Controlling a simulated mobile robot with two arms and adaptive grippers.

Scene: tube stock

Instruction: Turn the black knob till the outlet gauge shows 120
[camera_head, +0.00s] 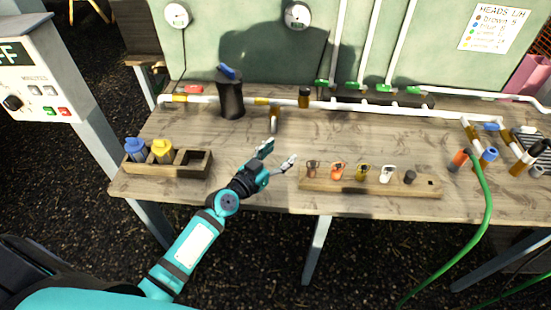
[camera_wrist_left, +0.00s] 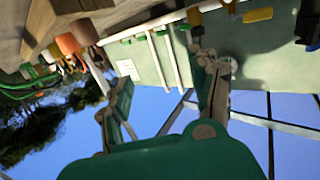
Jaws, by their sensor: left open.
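A short black knob (camera_head: 304,92) tops a brass-coloured fitting on the white pipe along the back of the bench. Another black knob (camera_head: 12,102) is on the control box at the far left. Two round gauges, a left one (camera_head: 177,14) and a right one (camera_head: 297,14), hang on the green back panel. Their readings are too small to make out, and I cannot tell which is the outlet gauge. My left gripper (camera_head: 277,155) is open and empty over the bench, in front of the pipe and apart from the knobs. Its spread fingers also show in the left wrist view (camera_wrist_left: 155,80).
A wooden rack (camera_head: 310,184) with several small heads lies along the front edge. A wooden box (camera_head: 193,175) with blue and yellow items stands at left. A dark canister (camera_head: 230,97) stands behind. A green hose (camera_head: 486,200) hangs at right. Bare wood lies around the gripper.

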